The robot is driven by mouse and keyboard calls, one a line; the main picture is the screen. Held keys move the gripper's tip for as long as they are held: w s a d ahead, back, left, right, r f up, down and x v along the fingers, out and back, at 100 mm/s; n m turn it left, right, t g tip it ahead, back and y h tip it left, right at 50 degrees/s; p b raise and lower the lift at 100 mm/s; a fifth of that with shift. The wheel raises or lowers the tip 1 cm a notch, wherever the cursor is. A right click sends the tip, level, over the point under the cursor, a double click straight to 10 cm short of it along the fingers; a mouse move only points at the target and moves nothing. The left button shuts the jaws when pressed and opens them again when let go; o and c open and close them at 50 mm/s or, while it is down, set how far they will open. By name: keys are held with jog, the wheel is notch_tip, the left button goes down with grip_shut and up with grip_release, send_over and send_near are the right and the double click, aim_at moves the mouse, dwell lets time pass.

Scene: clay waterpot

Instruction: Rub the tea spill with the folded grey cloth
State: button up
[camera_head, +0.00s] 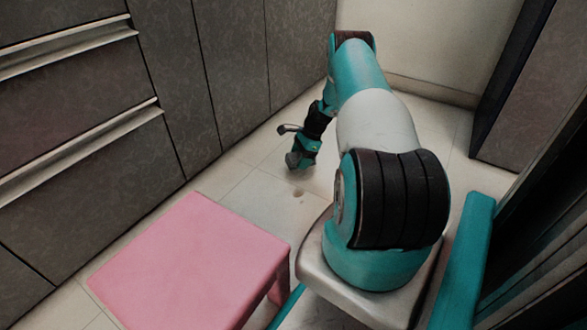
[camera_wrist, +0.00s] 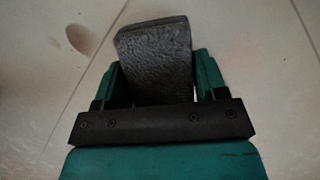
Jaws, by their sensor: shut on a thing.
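The tea spill (camera_head: 298,193) is a small brownish spot on the pale tiled floor. In the wrist view the spill (camera_wrist: 78,38) lies at the upper left, apart from the cloth. The folded grey cloth (camera_wrist: 155,62) is a thick dark grey block between the two teal fingers. My gripper (camera_wrist: 155,75) is shut on the cloth, and the cloth's far end sticks out past the fingertips. In the head view my gripper (camera_head: 300,155) points down near the floor, just beyond the spill. The cloth shows there as a small dark patch (camera_head: 293,160) at the fingertips. I cannot tell whether it touches the floor.
A pink stool (camera_head: 190,265) stands at the front left, nearer than the spill. Grey cabinets with drawers (camera_head: 75,110) line the left side. A dark cabinet (camera_head: 530,100) stands at the right. The tiled floor around the spill is clear.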

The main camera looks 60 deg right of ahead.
jog(key=shift+r+p, duration=1.8)
jog(key=shift+r, duration=0.5)
